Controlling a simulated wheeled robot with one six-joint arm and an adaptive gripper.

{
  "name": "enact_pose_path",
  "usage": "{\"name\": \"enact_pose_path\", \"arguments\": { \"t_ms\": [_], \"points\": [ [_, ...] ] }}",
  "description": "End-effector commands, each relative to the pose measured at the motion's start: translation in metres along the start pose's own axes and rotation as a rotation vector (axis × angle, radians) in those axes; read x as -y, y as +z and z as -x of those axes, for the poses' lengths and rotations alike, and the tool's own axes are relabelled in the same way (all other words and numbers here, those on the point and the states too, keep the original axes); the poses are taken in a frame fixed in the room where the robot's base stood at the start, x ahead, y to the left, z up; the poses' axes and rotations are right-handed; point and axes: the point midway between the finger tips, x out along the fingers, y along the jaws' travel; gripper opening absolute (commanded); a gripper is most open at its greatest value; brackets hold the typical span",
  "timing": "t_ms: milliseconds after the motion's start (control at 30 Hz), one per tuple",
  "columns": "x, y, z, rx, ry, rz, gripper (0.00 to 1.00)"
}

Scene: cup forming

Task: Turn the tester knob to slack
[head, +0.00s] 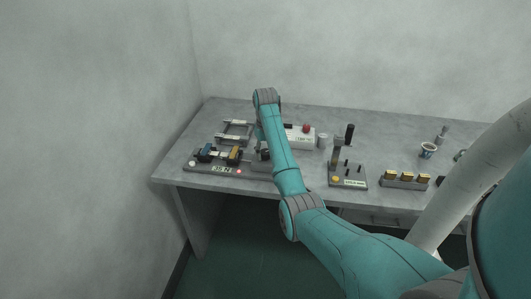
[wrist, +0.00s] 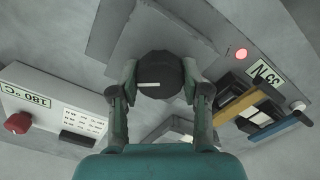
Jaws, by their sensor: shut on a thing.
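The tester knob (wrist: 160,82) is black and round with a white pointer line, seen from above in the wrist view. The line lies roughly level across the picture, toward the knob's left side. My gripper (wrist: 160,80) is shut on the knob, with one finger on its left side and one on its right. In the head view my arm hides most of the knob. The tester (head: 221,169) carries a "35 N" label (wrist: 266,73), a lit red lamp (wrist: 241,54) and yellow and blue clamp parts (wrist: 240,104).
A white box (wrist: 50,105) marked "180 °C" with a red knob (wrist: 18,123) stands beside the gripper. A wall rises behind.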

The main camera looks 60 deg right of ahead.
Motion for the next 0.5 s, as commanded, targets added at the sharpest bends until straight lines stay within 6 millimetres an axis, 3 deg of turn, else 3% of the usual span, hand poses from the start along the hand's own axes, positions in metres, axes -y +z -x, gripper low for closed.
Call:
{"name": "enact_pose_path", "arguments": {
  "t_ms": [500],
  "points": [
    [0.0001, 0.0006, -0.0011, 0.002, -0.001, 0.490, 0.12]
  ]
}}
